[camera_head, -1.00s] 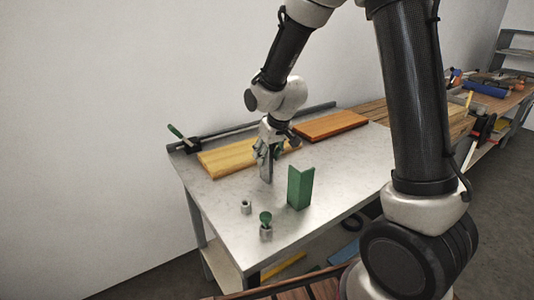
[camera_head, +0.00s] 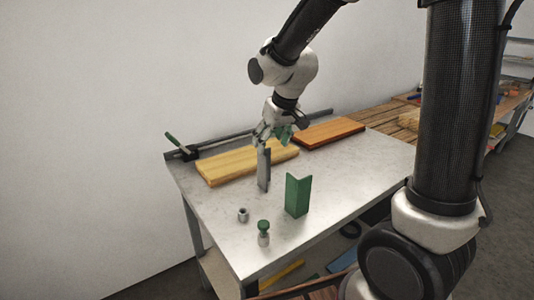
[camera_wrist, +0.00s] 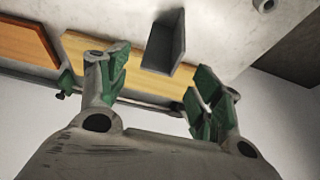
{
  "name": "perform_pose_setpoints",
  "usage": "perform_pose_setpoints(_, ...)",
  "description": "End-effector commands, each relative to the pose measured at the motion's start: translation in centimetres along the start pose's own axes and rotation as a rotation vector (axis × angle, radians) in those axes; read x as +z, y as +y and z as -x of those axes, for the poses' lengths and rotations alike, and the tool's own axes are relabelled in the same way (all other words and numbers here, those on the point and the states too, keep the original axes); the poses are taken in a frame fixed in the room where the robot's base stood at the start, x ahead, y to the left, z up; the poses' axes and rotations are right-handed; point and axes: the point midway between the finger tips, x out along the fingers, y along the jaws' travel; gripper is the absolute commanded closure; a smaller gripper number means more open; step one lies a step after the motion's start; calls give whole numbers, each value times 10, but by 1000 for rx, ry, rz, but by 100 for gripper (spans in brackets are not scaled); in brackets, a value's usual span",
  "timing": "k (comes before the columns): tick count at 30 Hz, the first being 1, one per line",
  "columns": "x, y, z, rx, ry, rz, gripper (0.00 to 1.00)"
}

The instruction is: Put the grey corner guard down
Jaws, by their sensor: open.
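The grey corner guard (camera_head: 264,170) stands upright on the metal-topped table (camera_head: 225,205), in front of the yellow board. It also shows in the wrist view (camera_wrist: 166,42), beyond and between the fingertips. My gripper (camera_head: 272,136) has green finger pads and is above the guard's top end. In the wrist view my gripper (camera_wrist: 155,85) is open, its fingers spread wide with nothing between them. The guard looks free of the fingers.
A green corner guard (camera_head: 298,195) stands to the right. A small grey cylinder (camera_head: 243,215) and a green-topped piece (camera_head: 263,232) stand near the front. A yellow board (camera_head: 247,162) and an orange board (camera_head: 328,133) lie behind. A clamp (camera_head: 183,148) is at the back left.

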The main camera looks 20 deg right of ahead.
Motion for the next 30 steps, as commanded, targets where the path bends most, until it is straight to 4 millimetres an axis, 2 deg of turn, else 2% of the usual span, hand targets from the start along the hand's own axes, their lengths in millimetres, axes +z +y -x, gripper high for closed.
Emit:
perform_pose_setpoints(3, -1, 0, 18, 0, 3, 0, 35)
perform_pose_setpoints(10, 1, 1, 28, 0, 0, -1, 35)
perform_pose_setpoints(14, 16, 13, 51, 12, 3, -29, 35)
perform_pose_setpoints(17, 48, 33, 90, 33, 6, -80, 35)
perform_pose_setpoints(18, 67, 41, 107, 43, 5, -104, 35)
perform_pose_setpoints(22, 131, 57, 154, 75, -1, -184, 35)
perform_pose_setpoints(24, 163, 61, 171, 89, -6, -222, 35)
perform_pose_setpoints(27, 199, 62, 186, 105, -10, -262, 35)
perform_pose_setpoints(30, 220, 60, 193, 113, -16, -286, 35)
